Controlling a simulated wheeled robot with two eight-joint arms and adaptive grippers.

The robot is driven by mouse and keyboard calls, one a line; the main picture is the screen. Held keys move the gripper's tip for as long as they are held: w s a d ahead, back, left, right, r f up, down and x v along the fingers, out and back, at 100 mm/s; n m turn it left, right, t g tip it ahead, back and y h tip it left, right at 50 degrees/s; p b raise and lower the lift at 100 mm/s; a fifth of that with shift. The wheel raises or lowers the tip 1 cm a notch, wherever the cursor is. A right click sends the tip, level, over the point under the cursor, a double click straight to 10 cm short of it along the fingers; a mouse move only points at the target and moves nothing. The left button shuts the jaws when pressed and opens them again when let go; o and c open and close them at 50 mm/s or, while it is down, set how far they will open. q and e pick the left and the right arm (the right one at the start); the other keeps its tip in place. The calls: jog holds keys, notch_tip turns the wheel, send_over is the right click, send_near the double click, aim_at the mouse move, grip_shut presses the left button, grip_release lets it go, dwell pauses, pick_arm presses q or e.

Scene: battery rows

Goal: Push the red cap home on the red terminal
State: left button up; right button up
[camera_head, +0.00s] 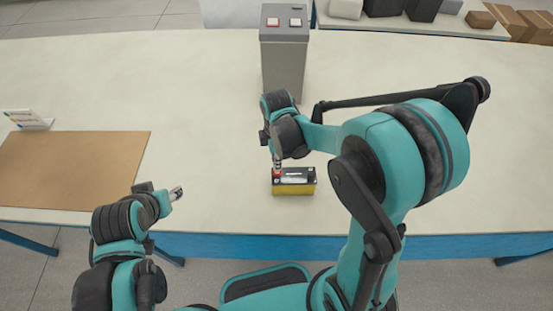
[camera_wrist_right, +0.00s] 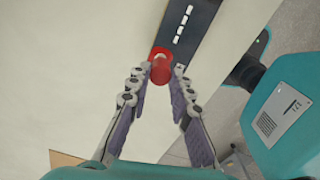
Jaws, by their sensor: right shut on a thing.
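A small battery (camera_head: 294,188) with a yellow lower body and a dark top stands on the table near its front edge. My right gripper (camera_head: 277,166) is above the battery's left end, pointing down. It is shut on the red cap (camera_wrist_right: 161,66), which sits between its fingertips (camera_wrist_right: 160,76) in the right wrist view, at the end of the battery's dark top (camera_wrist_right: 186,28). The red terminal is hidden under the cap, and I cannot tell how far down the cap sits.
A grey box with red and white buttons (camera_head: 284,62) stands behind the battery. A brown mat (camera_head: 75,170) and a small white sign (camera_head: 28,119) lie to the left. Dark and brown boxes stand on a back table. The table around the battery is clear.

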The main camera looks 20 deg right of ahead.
jog(key=shift+f, duration=0.15)
jog(key=shift+f+b, duration=0.35)
jog(key=shift+b, duration=0.1)
jog(key=shift+f+b, duration=0.9)
jog(key=shift+f, duration=0.1)
dwell(1.1)
jog(key=o, duration=0.9)
jog(key=shift+c, duration=0.2)
jog(key=shift+o, duration=0.3)
jog(key=o, duration=0.4)
jog(key=shift+o, duration=0.2)
jog(key=shift+r, duration=0.1)
jog(key=shift+r+p, duration=2.65)
jog(key=shift+r, duration=0.8)
